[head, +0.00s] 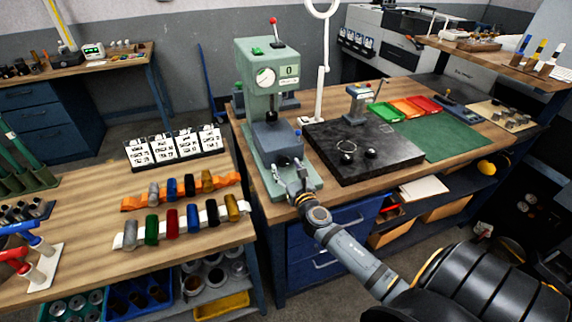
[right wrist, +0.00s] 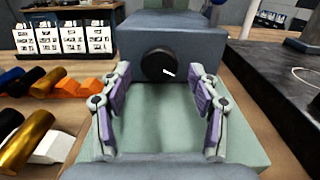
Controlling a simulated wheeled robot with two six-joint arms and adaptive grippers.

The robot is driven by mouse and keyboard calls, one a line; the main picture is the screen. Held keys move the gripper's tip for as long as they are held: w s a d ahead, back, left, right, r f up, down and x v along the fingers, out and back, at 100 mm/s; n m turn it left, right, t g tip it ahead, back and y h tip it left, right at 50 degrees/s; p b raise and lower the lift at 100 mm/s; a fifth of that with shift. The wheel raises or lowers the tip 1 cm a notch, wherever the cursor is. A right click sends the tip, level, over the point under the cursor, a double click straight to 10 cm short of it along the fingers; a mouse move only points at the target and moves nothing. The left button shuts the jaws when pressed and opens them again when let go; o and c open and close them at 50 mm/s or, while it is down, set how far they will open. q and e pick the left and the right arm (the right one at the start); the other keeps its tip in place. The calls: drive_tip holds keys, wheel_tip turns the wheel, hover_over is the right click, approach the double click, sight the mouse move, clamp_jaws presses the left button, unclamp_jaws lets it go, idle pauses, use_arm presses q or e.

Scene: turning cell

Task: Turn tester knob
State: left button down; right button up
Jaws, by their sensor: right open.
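The tester (head: 266,88) is a pale green bench machine with a round gauge, a small display reading 0 and a red-topped lever. Its black round knob (right wrist: 158,66) with a white mark faces the camera on the grey-blue block (right wrist: 172,38) in the right wrist view. My right gripper (right wrist: 164,112) is open, with its two purple-padded fingers left and right below the knob, apart from it. In the head view my right gripper (head: 296,182) is at the front of the tester, over its green base. The knob is hard to make out there. My left gripper is not in view.
A black stone plate (head: 350,165) with small round parts lies right of the tester. A rack of coloured rolls (head: 182,222) and white card boxes (head: 172,146) are on the left bench. A green mat (head: 440,138) lies farther right.

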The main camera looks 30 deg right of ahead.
drive_tip(key=shift+w+r, duration=0.15)
drive_tip(key=shift+w, duration=0.25)
drive_tip(key=shift+d, duration=0.1)
drive_tip(key=shift+c, duration=2)
drive_tip(key=c, duration=0.7)
use_arm(q)
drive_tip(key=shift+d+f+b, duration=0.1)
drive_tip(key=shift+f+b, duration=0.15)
drive_tip(key=shift+b, duration=0.05)
use_arm(e)
drive_tip(key=shift+m, duration=1.7)
drive_tip(key=shift+c, duration=0.3)
drive_tip(key=o, duration=1.2)
drive_tip(key=shift+c, duration=0.2)
